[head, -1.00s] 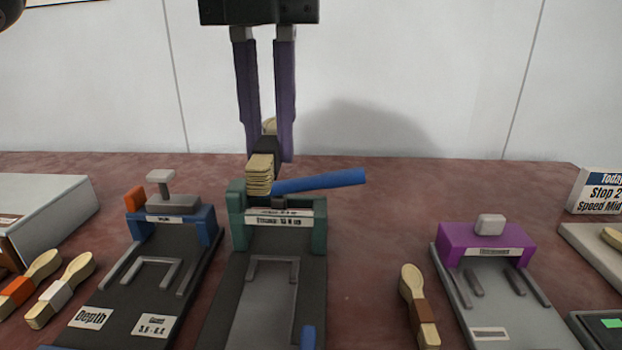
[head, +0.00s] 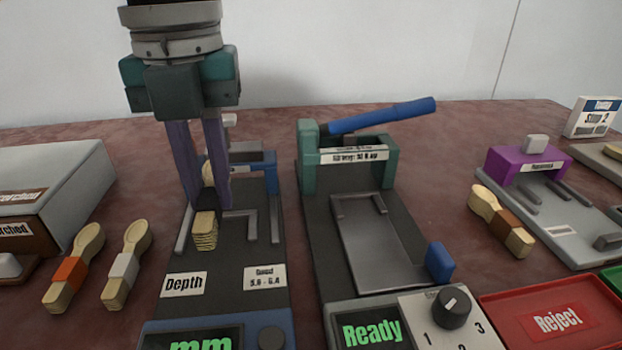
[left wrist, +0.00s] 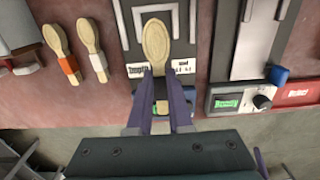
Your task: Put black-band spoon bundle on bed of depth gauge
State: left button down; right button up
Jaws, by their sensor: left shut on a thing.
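My left gripper (head: 210,200) is shut on the black-band spoon bundle (head: 204,232), a stack of pale wooden spoons. The stacked handle ends point toward me; the fingers mostly hide the dark band. The bundle also shows in the left wrist view (left wrist: 156,42), bowl end out past the fingertips. It is over the bed of the depth gauge (head: 225,280), between the grey guide rails. I cannot tell whether it touches the bed. The gauge has a dark base, a blue arch partly hidden behind my gripper, and a "Depth" label. My right gripper is not in view.
The green press (head: 350,165) with a raised blue lever stands right of the gauge. Orange-band (head: 75,265) and white-band (head: 127,265) bundles lie left of it. A brown-band bundle (head: 500,220), a purple-arched device (head: 528,168) and a red Reject tray (head: 540,315) are at right.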

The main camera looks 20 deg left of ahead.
aim_at(210, 190)
pick_arm(q)
notch_tip(210, 190, down, 3)
jog(key=shift+f, duration=0.15)
notch_tip(210, 190, down, 4)
jog(key=shift+r+b, duration=0.25)
jog(key=shift+b, duration=0.5)
jog(key=shift+f, duration=0.3)
jog(key=shift+f, duration=0.15)
jog(key=c, duration=0.8)
grip_release()
jog(key=shift+c, duration=0.2)
notch_tip(210, 190, up, 12)
jog(key=p, duration=0.3)
jog(key=shift+r, duration=0.2)
